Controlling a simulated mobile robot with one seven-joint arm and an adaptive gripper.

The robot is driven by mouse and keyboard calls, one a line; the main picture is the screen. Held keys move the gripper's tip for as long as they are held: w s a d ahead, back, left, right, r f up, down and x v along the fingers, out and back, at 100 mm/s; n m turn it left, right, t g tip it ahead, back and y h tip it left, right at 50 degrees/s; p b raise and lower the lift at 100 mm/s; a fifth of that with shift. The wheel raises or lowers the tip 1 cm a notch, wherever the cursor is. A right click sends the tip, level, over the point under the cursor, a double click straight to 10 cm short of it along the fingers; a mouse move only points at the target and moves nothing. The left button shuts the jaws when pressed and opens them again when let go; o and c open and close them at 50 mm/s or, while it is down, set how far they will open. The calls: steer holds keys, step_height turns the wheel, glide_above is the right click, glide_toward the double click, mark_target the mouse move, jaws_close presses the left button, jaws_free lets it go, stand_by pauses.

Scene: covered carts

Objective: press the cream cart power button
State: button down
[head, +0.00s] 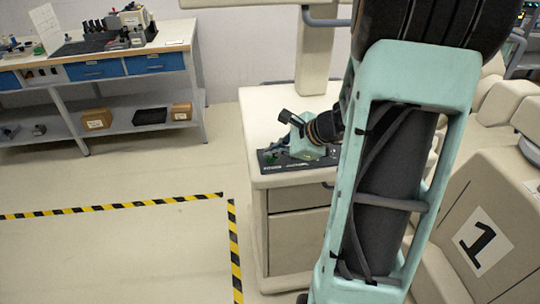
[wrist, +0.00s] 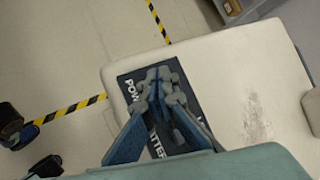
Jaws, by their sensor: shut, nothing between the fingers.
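The cream cart (head: 283,101) stands in the middle of the head view, with drawers in its front. A dark control panel (head: 270,165) lies on its top near the front edge. In the wrist view the panel (wrist: 196,104) carries white lettering, partly covered; "POW" is readable on the left. My gripper (wrist: 160,76) is shut and empty, its fingertips over the panel. I cannot tell whether they touch it. The power button itself is not clearly visible; my fingers cover much of the panel. In the head view, my gripper is low over the panel, partly behind my arm.
A workbench (head: 110,65) with blue drawers and tools stands at the back left. Yellow-black floor tape (head: 110,208) runs left of the cart. A cream covered unit marked 1 (head: 483,241) stands close on the right. The floor at left is clear.

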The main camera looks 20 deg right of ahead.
steer(key=shift+r, duration=0.1)
step_height(320, 180, up, 6)
steer(key=p, duration=0.4)
stand_by(0.5)
